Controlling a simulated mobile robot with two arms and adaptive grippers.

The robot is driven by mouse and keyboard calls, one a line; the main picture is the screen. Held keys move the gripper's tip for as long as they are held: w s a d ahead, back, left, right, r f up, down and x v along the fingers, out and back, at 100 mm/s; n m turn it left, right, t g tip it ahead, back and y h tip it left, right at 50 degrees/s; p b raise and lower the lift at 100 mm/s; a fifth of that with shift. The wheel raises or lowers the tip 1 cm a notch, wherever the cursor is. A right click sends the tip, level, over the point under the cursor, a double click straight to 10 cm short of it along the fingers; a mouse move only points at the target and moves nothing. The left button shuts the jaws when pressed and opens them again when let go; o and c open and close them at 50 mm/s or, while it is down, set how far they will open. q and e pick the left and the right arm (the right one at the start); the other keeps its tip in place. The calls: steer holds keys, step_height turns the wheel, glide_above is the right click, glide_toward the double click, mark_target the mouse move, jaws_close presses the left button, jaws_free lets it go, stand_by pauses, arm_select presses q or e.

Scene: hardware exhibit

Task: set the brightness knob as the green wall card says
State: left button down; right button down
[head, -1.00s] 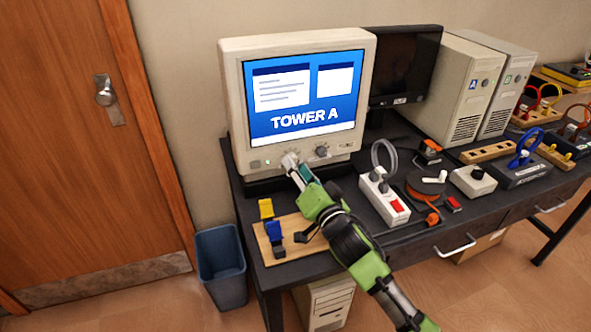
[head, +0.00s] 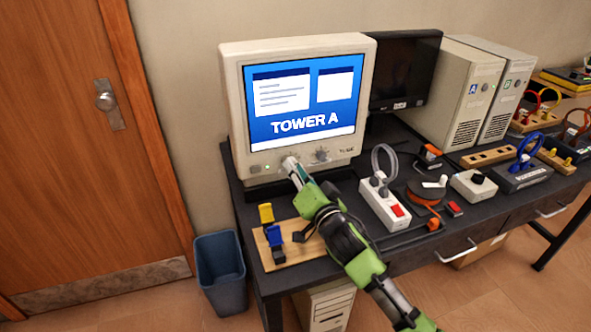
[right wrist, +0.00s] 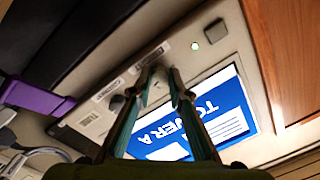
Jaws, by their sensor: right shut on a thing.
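The beige monitor (head: 228,110) stands on the dark desk, its screen lit blue with "TOWER A". My right gripper (head: 289,163) reaches its lower front panel. In the right wrist view, my right gripper's fingers (right wrist: 162,75) close in at the panel below the brightness label (right wrist: 148,58), shut on the brightness knob. The fingers hide most of that knob, and its pointer cannot be read. The contrast knob (head: 321,154) is free to its right; it also shows in the right wrist view (right wrist: 118,103). The green wall card and my left gripper are not in view.
On the desk (head: 340,190) stand a white power strip (head: 383,205), an orange cable reel (head: 424,190), a grey box with a black knob (head: 474,185) and a wooden board with yellow and blue clips (head: 290,252). A dark monitor (head: 405,70) and computer towers (head: 455,95) stand behind.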

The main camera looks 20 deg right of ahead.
steer(key=shift+d+r+n+g+h+p, duration=0.15)
steer(key=shift+n+p, duration=1.55)
steer(key=shift+n, duration=1.95)
steer(key=shift+a+f+n+g+h+p, duration=0.2)
steer(key=shift+n+p, duration=1.45)
steer(key=shift+n, duration=2)
steer(key=c, duration=1.9)
jaws_free()
steer(key=s+r, duration=0.1)
steer(key=s, duration=1.1)
steer(key=shift+d, duration=0.45)
